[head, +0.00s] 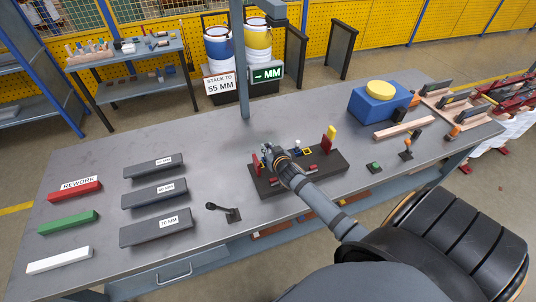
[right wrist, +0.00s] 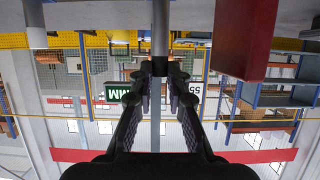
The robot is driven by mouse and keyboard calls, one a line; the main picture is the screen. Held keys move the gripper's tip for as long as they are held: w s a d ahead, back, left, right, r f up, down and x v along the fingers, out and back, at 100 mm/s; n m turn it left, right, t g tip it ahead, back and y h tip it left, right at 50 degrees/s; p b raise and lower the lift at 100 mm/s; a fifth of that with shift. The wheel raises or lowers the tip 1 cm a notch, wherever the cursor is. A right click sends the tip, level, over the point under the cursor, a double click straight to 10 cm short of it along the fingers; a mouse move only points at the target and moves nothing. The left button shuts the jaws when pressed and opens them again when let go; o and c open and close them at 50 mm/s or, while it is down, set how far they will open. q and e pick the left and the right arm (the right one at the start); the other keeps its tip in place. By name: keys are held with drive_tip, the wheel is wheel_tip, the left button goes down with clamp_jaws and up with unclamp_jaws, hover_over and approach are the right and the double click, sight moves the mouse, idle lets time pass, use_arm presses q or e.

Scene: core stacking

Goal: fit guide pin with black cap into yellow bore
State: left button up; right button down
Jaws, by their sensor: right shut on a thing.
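My right gripper (head: 267,151) is low over the left end of a dark fixture block (head: 330,171), beside a red upright. In the right wrist view, its fingers (right wrist: 160,66) are closed together at the tips on a small dark thing, taken to be the guide pin; its cap cannot be made out. The yellow bore (head: 307,152) shows as a small yellow square at the block's back edge, right of the gripper and apart from it. My left gripper is not in view.
A red upright (right wrist: 245,40) stands close to the gripper. Another red upright (head: 328,144) with a yellow top stands at the block's right end. A grey post (head: 239,60) rises behind. Dark gauge blocks (head: 155,228) lie to the left. A blue box (head: 377,102) stands at back right.

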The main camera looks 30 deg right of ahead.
drive_tip(key=s+d+r+p, duration=0.75)
drive_tip(key=s+r, duration=0.25)
drive_tip(key=s, duration=0.2)
wheel_tip(320, 180, down, 6)
drive_tip(key=b, duration=0.7)
drive_tip(key=shift+f, duration=0.15)
